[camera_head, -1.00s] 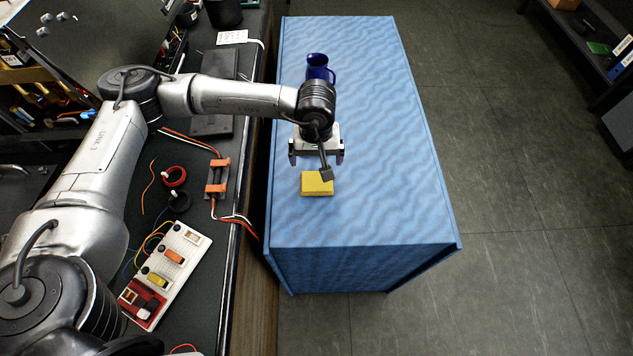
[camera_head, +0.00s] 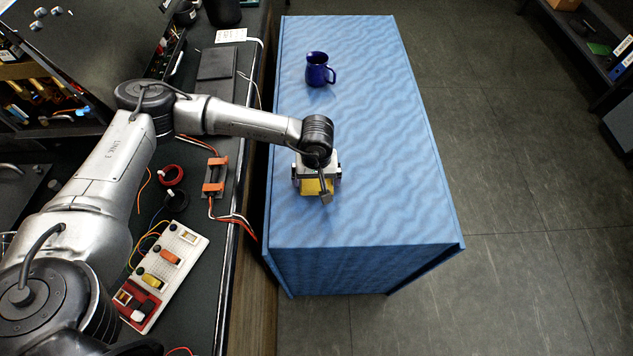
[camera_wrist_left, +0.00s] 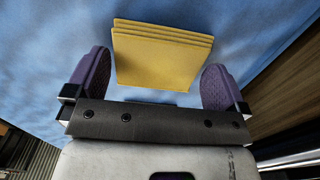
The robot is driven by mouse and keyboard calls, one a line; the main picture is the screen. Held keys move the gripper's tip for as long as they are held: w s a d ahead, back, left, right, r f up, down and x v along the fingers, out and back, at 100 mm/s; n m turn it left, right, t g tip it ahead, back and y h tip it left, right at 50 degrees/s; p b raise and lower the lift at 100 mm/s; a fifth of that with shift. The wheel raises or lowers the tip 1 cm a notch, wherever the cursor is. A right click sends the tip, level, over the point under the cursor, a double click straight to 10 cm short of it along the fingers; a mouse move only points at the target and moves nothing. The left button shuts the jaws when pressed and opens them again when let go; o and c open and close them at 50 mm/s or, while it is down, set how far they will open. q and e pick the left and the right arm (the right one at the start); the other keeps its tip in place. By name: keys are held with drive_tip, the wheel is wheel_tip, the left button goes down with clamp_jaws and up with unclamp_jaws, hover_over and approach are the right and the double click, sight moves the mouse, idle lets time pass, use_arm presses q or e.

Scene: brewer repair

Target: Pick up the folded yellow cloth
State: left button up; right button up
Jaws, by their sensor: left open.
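The folded yellow cloth (camera_head: 313,187) lies on the blue-covered table (camera_head: 375,190), partly hidden under my left gripper in the head view. In the left wrist view the cloth (camera_wrist_left: 163,58) shows as a flat stack of several layers. My left gripper (camera_head: 317,183) is open above it, pointing down. In the left wrist view its two purple finger pads (camera_wrist_left: 158,85) stand on either side of the cloth's near end, with gaps on both sides. I cannot tell whether the fingers touch the table. My right gripper is not in view.
A blue mug (camera_head: 317,70) stands farther back on the blue table. On the dark workbench (camera_head: 215,260) to the left are a switch panel (camera_head: 165,270), red tape (camera_head: 171,174) and wires. The table around the cloth is otherwise clear.

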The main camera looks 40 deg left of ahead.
use_arm(q)
drive_tip(key=shift+f, duration=0.35)
drive_tip(key=shift+c, duration=0.5)
drive_tip(key=c, duration=0.5)
drive_tip(key=shift+o, duration=0.2)
drive_tip(key=shift+r, duration=0.15)
drive_tip(key=shift+r, duration=0.7)
wheel_tip(320, 180, up, 3)
drive_tip(key=shift+f+p, duration=0.15)
drive_tip(key=shift+p, duration=0.35)
drive_tip(key=s+d+r+p, duration=0.1)
drive_tip(key=d+r, duration=0.5)
drive_tip(key=d, duration=0.5)
drive_tip(key=shift+d+r, duration=0.35)
